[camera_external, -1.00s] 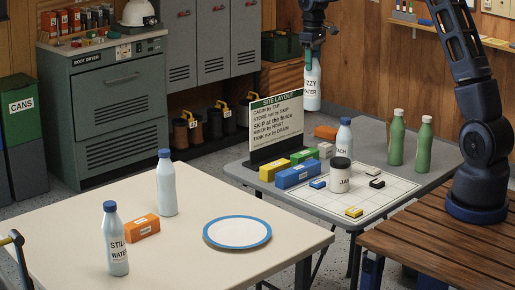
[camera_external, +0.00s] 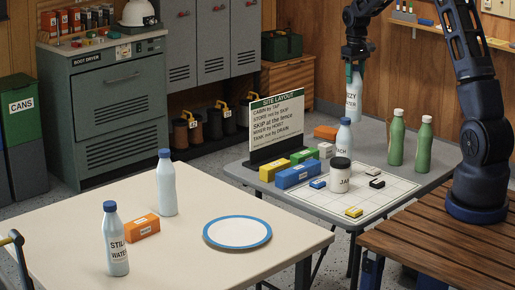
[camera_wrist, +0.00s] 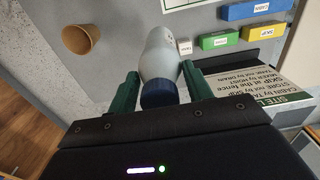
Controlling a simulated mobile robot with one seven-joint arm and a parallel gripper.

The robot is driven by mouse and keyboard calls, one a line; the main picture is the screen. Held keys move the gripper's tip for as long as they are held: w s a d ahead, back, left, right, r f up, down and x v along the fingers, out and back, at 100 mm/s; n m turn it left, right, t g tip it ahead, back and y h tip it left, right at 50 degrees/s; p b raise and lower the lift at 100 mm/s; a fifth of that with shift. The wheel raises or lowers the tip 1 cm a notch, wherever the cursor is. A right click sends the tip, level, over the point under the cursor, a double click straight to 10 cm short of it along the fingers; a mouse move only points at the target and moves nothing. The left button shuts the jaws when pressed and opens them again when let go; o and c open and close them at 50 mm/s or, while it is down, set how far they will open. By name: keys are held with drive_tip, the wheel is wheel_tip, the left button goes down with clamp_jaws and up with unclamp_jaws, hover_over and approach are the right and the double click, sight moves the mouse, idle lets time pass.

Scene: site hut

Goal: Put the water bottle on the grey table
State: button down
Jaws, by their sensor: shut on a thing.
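My gripper (camera_external: 354,74) is shut on a pale bottle (camera_external: 354,102) whose label reads partly "ZZY WATER". It holds the bottle upright at the far side of the grey table (camera_external: 372,145); the gap below it is hard to judge. In the wrist view the bottle (camera_wrist: 160,60) and its blue cap (camera_wrist: 158,94) are between my green fingers. A bottle labelled "STILL WATER" (camera_external: 116,245) and a blue-capped bottle (camera_external: 166,185) with no label in view stand on the cream table (camera_external: 180,262).
On the grey table are a bottle labelled "ACH" (camera_external: 344,138), two green bottles (camera_external: 397,140), a jar (camera_external: 340,176), coloured blocks (camera_external: 297,174) and a sign board (camera_external: 277,125). The wrist view shows a brown cup (camera_wrist: 77,39). A blue-rimmed plate (camera_external: 237,232) lies on the cream table.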

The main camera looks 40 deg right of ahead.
sight(354, 111)
wheel_tip(354, 111, down, 14)
drive_tip(key=shift+r, duration=0.15)
idle(0.4)
drive_tip(key=c, duration=0.6)
unclamp_jaws()
